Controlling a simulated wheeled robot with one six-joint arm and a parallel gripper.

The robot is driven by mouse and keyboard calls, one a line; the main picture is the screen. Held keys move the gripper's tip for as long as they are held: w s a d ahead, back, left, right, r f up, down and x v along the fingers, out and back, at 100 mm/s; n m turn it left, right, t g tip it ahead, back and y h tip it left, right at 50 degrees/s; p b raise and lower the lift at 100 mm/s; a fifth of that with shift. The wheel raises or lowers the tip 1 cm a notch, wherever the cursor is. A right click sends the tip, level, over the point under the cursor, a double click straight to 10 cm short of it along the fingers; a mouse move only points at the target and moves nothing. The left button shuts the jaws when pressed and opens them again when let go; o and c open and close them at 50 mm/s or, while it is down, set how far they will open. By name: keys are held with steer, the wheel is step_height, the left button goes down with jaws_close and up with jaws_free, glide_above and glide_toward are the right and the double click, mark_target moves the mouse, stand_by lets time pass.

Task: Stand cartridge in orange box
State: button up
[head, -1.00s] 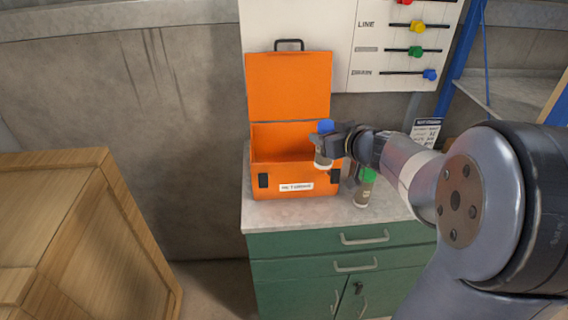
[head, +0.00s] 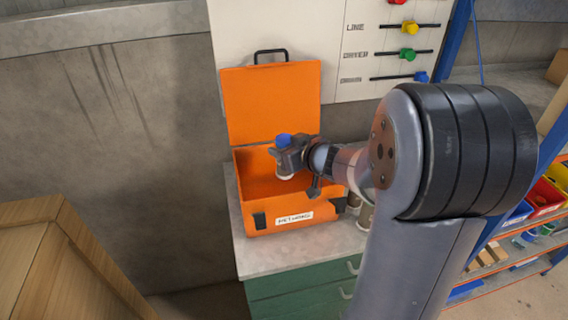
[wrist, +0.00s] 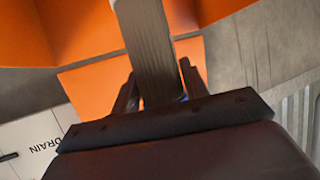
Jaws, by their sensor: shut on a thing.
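The orange box (head: 252,222) stands open on the cabinet top, its lid (head: 272,98) raised at the back. My gripper (head: 284,156) is shut on the cartridge, which has a blue cap (head: 283,140) and a pale lower end (head: 285,175). The cartridge is roughly upright and appears over the box's opening. In the wrist view the cartridge's grey body (wrist: 150,45) sits between the two fingers (wrist: 158,88), with orange box panels (wrist: 85,30) around it. Whether the cartridge touches the box floor cannot be told.
Another cylinder (head: 364,216) stands on the cabinet top (head: 285,256) right of the box, partly hidden by my arm. A panel with coloured knobs (head: 408,54) is behind. A wooden crate (head: 60,265) is at lower left; shelves with bins (head: 540,200) are at right.

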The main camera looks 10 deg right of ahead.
steer(key=shift+f, duration=2.05)
steer(key=shift+f+b, duration=0.65)
steer(key=shift+b, duration=0.7)
steer(key=o, duration=1)
steer(key=shift+r, duration=0.1)
steer(key=r+p, duration=0.1)
steer(key=p, duration=0.2)
steer(key=shift+r+p, duration=0.35)
steer(key=shift+r, duration=0.05)
steer(key=b+v, duration=0.1)
steer(key=v, duration=0.7)
steer(key=b+v, duration=0.1)
steer(key=v, duration=0.2)
steer(key=shift+s+d+f+b, duration=0.15)
steer(key=shift+s+d+b, duration=0.05)
steer(key=shift+s+b, duration=0.2)
